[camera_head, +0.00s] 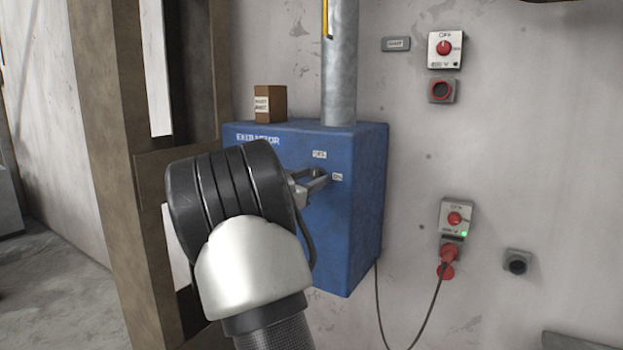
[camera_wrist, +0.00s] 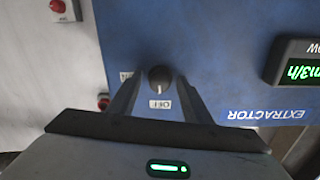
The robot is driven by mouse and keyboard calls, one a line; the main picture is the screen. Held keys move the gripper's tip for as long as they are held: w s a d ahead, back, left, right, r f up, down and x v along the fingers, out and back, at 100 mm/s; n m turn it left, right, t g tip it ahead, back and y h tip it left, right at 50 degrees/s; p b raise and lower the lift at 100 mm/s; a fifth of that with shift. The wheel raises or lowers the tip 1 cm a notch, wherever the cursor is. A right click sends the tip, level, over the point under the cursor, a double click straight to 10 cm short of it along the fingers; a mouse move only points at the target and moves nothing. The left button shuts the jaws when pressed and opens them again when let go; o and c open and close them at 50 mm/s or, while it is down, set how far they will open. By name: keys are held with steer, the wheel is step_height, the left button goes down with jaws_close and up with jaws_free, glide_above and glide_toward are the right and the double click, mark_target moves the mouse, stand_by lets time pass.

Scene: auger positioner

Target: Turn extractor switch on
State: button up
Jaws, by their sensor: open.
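The blue extractor box (camera_head: 350,215) is fixed to the wall in the head view. Its black round switch knob (camera_wrist: 159,76) shows in the wrist view, with a white mark pointing at the OFF label (camera_wrist: 160,104). The ON label (camera_head: 337,176) is to the knob's lower right in the head view and is partly hidden by a finger in the wrist view. My gripper (camera_wrist: 158,82) is open, its fingers on either side of the knob with small gaps visible. In the head view my gripper (camera_head: 316,180) covers most of the knob.
A lit green display (camera_wrist: 300,70) sits on the box front. A small brown box (camera_head: 271,104) and a metal pipe (camera_head: 340,70) are on top. Other wall switches (camera_head: 445,49) and a red plug (camera_head: 449,255) with a cable are to the right. A brown post (camera_head: 110,150) stands left.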

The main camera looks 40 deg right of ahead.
steer(key=c, duration=1)
steer(key=shift+m, duration=0.3)
steer(key=m+b, duration=0.1)
steer(key=m, duration=0.3)
steer(key=shift+b, duration=0.3)
steer(key=m+b, duration=0.2)
steer(key=m, duration=0.2)
steer(key=shift+m, duration=0.3)
steer(key=m+b, duration=0.3)
steer(key=m, duration=0.1)
steer(key=shift+r+m+b, duration=0.1)
steer(key=shift+m+b, duration=1.15)
steer(key=shift+m, duration=0.95)
